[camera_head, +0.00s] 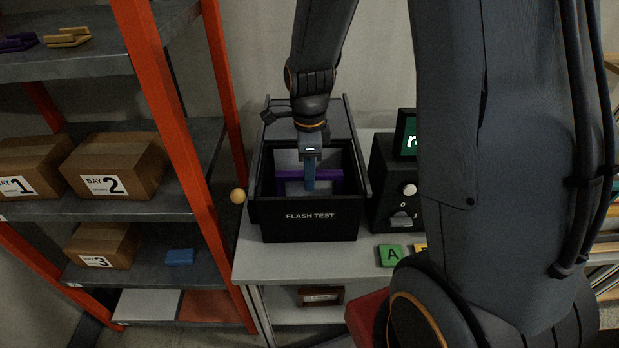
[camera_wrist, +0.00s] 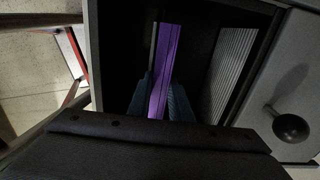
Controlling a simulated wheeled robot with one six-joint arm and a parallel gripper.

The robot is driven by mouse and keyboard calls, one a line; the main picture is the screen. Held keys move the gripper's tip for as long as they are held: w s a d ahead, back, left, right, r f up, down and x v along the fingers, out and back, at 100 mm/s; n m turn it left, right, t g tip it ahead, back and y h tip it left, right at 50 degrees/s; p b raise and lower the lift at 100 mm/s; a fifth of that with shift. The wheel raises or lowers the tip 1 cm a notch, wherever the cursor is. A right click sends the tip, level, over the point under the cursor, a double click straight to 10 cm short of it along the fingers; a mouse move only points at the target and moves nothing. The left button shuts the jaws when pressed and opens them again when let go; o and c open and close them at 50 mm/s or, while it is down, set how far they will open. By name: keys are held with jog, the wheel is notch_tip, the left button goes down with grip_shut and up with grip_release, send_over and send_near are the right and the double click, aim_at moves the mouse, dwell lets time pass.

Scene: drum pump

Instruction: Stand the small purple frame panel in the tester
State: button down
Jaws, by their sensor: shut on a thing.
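The small purple frame panel (camera_head: 330,178) is inside the black tester box marked FLASH TEST (camera_head: 310,226). My gripper (camera_head: 309,180) reaches down into the open top of the box and is shut on the panel. In the wrist view the purple panel (camera_wrist: 163,75) shows as a long narrow strip between my two blue fingers (camera_wrist: 160,100). The panel looks upright, seen from its edge. Its lower side is hidden, so I cannot tell whether it touches the tester's floor.
The tester stands on a grey bench (camera_head: 300,262). A control box with a screen and knob (camera_head: 409,189) stands at its right, with a green A block (camera_head: 390,255) in front. An orange-posted shelf (camera_head: 190,150) with cardboard boxes is at the left. A round knob (camera_wrist: 291,127) shows beside the opening.

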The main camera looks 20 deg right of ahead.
jog(key=shift+f, duration=0.7)
jog(key=c, duration=1.6)
grip_release()
jog(key=shift+f, duration=0.1)
notch_tip(320, 180, up, 12)
jog(key=shift+r+b, duration=0.15)
jog(key=shift+b, duration=1.1)
